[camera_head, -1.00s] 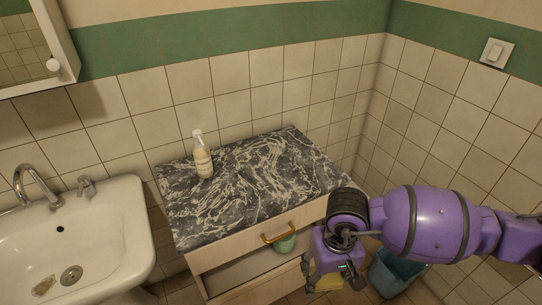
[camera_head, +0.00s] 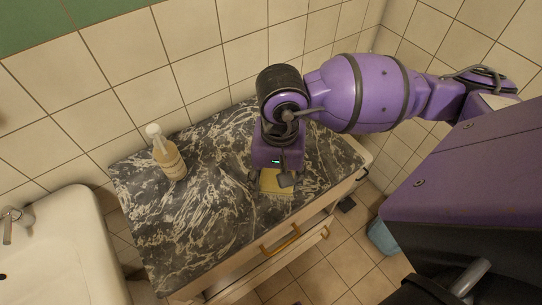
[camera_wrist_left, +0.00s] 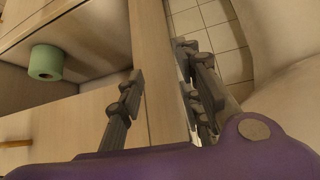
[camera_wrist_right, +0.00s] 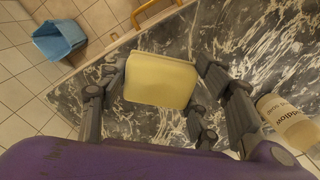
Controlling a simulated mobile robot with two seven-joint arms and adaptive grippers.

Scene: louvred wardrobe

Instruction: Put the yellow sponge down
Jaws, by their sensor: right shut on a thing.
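The yellow sponge (camera_head: 275,186) is between the fingers of my right gripper (camera_head: 270,179), over the front part of the dark marbled countertop (camera_head: 215,205). In the right wrist view the sponge (camera_wrist_right: 160,82) shows as a pale yellow block with a finger on each side, and the gripper is shut on it. I cannot tell whether its underside touches the countertop. My left gripper (camera_wrist_left: 160,95) shows only in its own wrist view. Its fingers are apart with nothing held, in front of a wooden cabinet edge.
A soap bottle (camera_head: 166,154) stands on the countertop's left part, also in the right wrist view (camera_wrist_right: 288,122). A white sink (camera_head: 70,250) is at left. A brass handle (camera_head: 281,240) is on the drawer front. A blue bin (camera_head: 381,238) is on the floor. A green roll (camera_wrist_left: 46,62) sits inside the cabinet.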

